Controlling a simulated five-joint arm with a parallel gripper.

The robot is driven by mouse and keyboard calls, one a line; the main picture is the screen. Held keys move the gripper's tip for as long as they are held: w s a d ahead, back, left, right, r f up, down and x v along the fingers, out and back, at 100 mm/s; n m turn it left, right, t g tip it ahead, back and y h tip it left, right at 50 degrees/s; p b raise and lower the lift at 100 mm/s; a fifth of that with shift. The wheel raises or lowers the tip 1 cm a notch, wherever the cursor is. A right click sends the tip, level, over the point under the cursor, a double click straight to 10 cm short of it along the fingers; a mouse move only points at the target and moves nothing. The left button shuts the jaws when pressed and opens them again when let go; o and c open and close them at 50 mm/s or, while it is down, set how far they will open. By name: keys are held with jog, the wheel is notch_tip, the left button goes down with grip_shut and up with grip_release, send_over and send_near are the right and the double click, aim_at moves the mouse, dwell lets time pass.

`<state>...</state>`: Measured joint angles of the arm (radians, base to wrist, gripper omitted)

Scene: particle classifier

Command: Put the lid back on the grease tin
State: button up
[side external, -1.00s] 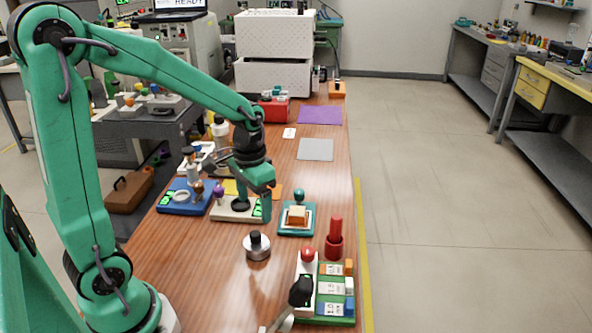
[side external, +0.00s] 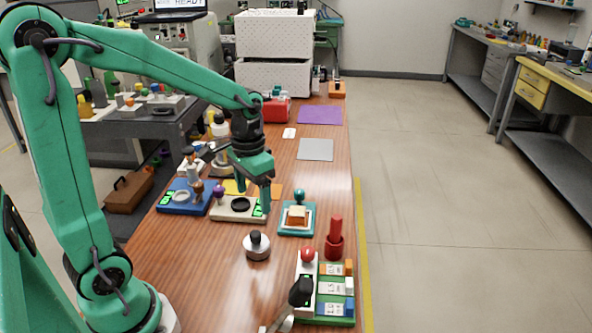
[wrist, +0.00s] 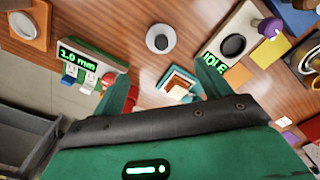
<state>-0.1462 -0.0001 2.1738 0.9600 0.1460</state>
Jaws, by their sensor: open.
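A low silver round piece with a black knob (side external: 257,247) stands upright on the wooden bench; it looks like the lid, but I cannot be sure. It also shows in the wrist view (wrist: 160,39), beyond my fingertips.
A teal tray with an orange-and-white block (side external: 296,217) lies close to my gripper. A beige unit with a black disc (side external: 221,207) is to its left. A green board (side external: 335,321) with a red ball and a red post (side external: 335,240) stand in front, right. Bare wood surrounds the knobbed piece.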

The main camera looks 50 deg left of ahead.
jog(key=s+d+r+t, duration=0.4)
jog(key=s+r+t, duration=0.1)
jog(key=s+r, duration=0.4)
jog(key=shift+s+d+t, duration=0.3)
jog(key=shift+s+d, duration=0.1)
jog(key=shift+s, duration=0.1)
jog(key=shift+c, duration=0.5)
